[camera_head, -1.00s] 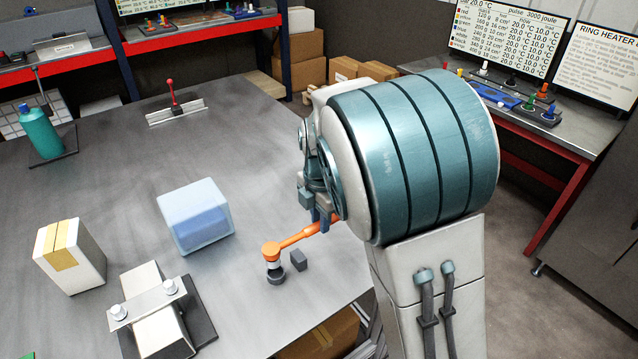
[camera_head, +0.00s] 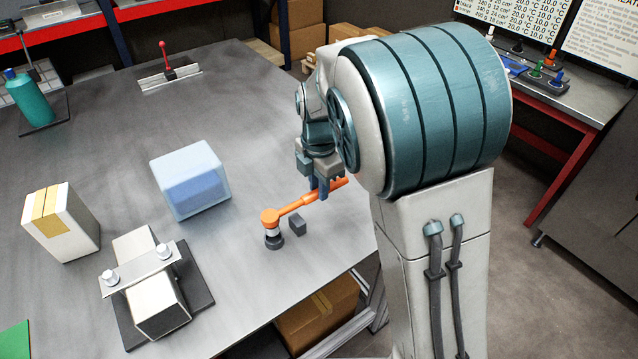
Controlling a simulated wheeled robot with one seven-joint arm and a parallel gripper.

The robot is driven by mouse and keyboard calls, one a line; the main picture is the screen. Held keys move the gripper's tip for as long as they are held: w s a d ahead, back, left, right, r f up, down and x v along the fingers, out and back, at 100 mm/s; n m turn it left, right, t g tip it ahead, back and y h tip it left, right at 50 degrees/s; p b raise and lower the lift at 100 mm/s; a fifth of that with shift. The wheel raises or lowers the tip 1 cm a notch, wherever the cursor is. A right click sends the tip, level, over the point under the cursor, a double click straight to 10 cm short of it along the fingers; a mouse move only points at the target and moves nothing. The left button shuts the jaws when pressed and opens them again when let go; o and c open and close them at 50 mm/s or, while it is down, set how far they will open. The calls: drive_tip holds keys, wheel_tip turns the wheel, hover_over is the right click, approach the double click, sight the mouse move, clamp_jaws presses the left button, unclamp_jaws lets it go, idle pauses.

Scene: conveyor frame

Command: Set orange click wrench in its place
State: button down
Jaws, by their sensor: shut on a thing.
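The orange click wrench (camera_head: 296,206) has a round head at its left end and a long handle running up to the right. My gripper (camera_head: 322,192) is shut on the wrench's handle; my arm hides part of the handle's far end. The wrench's head sits over a short dark and silver cylinder (camera_head: 273,239) on the table. I cannot tell from this view whether the head touches it. A small dark grey block (camera_head: 297,227) stands just right of the cylinder, below the handle.
A translucent box with blue contents (camera_head: 191,183) stands left of the wrench. A clamp fixture (camera_head: 150,285), a taped carton (camera_head: 62,225) and a teal bottle (camera_head: 31,102) are farther left. A red lever (camera_head: 167,62) is at the back. The table's (camera_head: 236,113) middle is clear.

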drive_tip(key=shift+f, duration=0.55)
drive_tip(key=shift+f+b, duration=0.25)
drive_tip(key=shift+b, duration=0.55)
drive_tip(key=shift+f+b, duration=1.15)
drive_tip(key=shift+f, duration=0.1)
drive_tip(key=c, duration=1.2)
unclamp_jaws()
wheel_tip(320, 180, up, 14)
drive_tip(key=shift+f, duration=0.1)
